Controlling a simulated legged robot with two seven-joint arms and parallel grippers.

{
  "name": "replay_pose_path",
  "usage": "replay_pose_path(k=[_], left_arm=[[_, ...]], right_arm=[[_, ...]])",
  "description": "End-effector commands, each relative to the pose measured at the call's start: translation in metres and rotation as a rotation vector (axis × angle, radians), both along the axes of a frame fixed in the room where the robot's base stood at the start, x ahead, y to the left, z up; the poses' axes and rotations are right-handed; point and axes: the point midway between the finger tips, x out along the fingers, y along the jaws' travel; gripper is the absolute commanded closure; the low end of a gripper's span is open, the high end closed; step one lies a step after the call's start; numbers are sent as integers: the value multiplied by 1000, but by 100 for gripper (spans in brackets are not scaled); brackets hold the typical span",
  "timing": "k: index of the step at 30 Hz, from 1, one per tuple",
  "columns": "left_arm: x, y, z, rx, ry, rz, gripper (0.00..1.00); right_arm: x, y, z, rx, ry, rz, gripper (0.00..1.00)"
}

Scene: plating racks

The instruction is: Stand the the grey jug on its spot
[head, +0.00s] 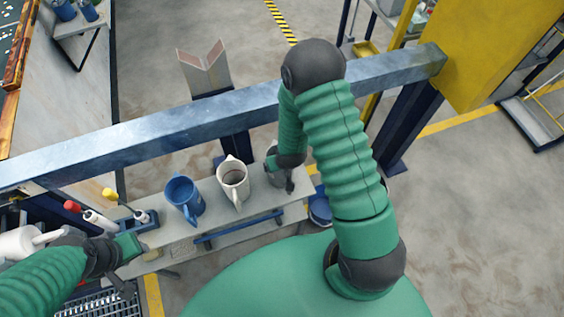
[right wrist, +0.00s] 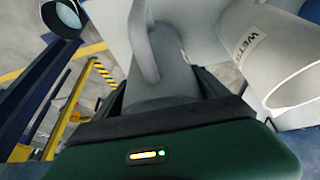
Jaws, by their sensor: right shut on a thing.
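The grey jug (head: 275,178) is at the right end of a narrow pale shelf (head: 215,218), partly hidden by my right gripper (head: 288,176). In the right wrist view the grey jug (right wrist: 163,72) lies between the two dark fingers, its handle toward the top. My right gripper is shut on it. I cannot tell whether its base touches the shelf, and no marked spot for it is visible. My left gripper (head: 122,282) hangs at the lower left, away from the jugs; its jaws are too unclear to read.
A white jug (head: 233,178) stands just left of the grey jug; its lettered side (right wrist: 262,48) is close in the right wrist view. A blue jug (head: 184,200) stands farther left. A steel beam (head: 150,140) runs behind the shelf. Red- and yellow-tipped tools (head: 95,218) stand at left.

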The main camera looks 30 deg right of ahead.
Motion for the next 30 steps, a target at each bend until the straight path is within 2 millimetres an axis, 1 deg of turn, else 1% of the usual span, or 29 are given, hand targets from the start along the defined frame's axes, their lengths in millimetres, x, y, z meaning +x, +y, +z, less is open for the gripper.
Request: replay_pose_path(k=[15, 16, 19, 20, 26, 28, 30], left_arm=[[0, 0, -6, 0, 0, -1, 62], [0, 0, -6, 0, 0, -1, 62], [0, 0, -5, 0, 0, 0, 62], [0, 0, -5, 0, 0, 0, 62], [0, 0, -5, 0, 0, 0, 62], [0, 0, -5, 0, 0, 0, 62], [0, 0, -5, 0, 0, 0, 62]], right_arm=[[0, 0, -7, -1, -2, -1, 89], [0, 0, -6, -1, -2, -1, 15], [0, 0, -6, -1, -2, 0, 2], [0, 0, -6, -1, -2, 0, 0], [-1, -1, -7, 1, 1, -1, 0], [-1, 0, -4, 0, 0, -1, 0], [-3, 1, 4, -1, -2, 0, 0]])
